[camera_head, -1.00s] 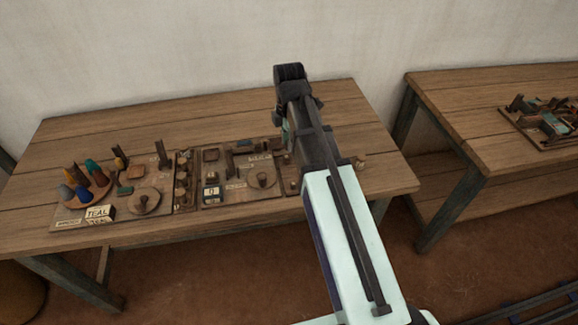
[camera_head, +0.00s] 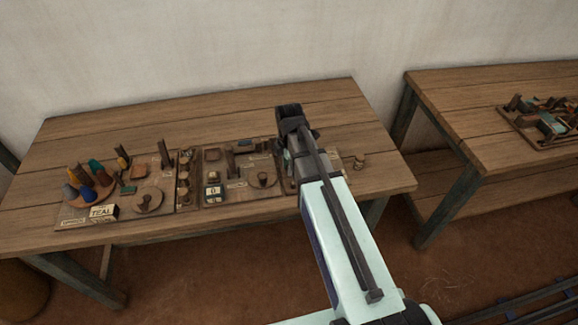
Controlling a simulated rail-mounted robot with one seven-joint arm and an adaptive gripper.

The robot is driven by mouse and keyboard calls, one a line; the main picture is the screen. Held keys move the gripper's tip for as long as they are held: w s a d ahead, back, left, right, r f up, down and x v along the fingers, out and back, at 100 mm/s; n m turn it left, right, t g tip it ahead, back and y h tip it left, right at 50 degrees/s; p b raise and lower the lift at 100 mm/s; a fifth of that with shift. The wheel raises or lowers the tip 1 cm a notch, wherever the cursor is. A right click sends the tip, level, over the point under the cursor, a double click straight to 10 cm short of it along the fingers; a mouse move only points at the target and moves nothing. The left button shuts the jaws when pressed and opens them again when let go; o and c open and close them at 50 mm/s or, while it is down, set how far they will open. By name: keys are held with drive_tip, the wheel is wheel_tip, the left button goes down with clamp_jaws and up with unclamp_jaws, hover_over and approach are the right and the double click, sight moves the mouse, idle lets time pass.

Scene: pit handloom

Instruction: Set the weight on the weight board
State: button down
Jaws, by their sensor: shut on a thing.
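My gripper (camera_head: 288,158) points down at the right end of the boards on the near table, mostly hidden behind my own arm. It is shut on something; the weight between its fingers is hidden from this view. A small brownish round piece (camera_head: 358,161) stands on the table just right of my arm. A board (camera_head: 335,160) shows partly behind my arm; I cannot tell whether it is the weight board. Whether the held weight touches any board is hidden.
The middle board (camera_head: 213,155) carries a small display (camera_head: 213,191) and a round plate. A narrow rack (camera_head: 183,203) holds several round pieces. The table's back strip is clear. Another table (camera_head: 450,100) stands right.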

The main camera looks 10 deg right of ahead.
drive_tip(key=shift+f, duration=0.4)
drive_tip(key=shift+f, duration=0.1)
drive_tip(key=c, duration=0.9)
unclamp_jaws()
drive_tip(key=shift+c, duration=0.2)
wheel_tip(320, 180, up, 12)
drive_tip(key=b, duration=0.3)
